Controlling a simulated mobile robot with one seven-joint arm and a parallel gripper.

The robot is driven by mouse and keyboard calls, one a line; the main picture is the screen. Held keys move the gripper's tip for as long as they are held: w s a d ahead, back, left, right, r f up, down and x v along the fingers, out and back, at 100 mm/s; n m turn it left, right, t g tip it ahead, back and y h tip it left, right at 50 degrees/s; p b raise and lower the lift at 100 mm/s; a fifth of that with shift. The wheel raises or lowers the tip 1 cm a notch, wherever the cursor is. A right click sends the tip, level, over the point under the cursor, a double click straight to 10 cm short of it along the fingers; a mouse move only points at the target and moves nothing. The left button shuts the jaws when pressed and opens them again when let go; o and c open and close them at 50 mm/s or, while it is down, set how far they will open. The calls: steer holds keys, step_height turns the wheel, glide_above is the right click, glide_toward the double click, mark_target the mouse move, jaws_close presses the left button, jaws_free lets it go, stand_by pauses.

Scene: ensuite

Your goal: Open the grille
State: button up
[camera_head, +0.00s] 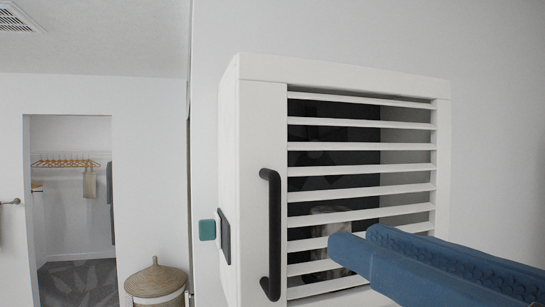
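The grille (362,193) is the white slatted front of a box-shaped cabinet on the wall. It looks closed, flush in its frame. A black vertical bar handle (274,234) is fixed on its left side. My gripper (358,241) has blue fingers that reach in from the lower right, in front of the lower slats. The fingertips are to the right of the handle and apart from it in the picture. The two fingers overlap in this view, so any gap between them is unclear. They hide part of the lower slats.
A dark plate (224,236) is on the cabinet's left side, with a teal square (207,230) beside it. A lidded wicker basket (156,281) stands lower left. A doorway at far left shows a rail with hangers (66,163). The space left of the handle looks free.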

mark_target(278, 214)
steer(key=x, duration=1.2)
steer(key=shift+w+a+f, duration=0.2)
steer(key=shift+a+f, duration=0.05)
jaws_close()
stand_by(1.1)
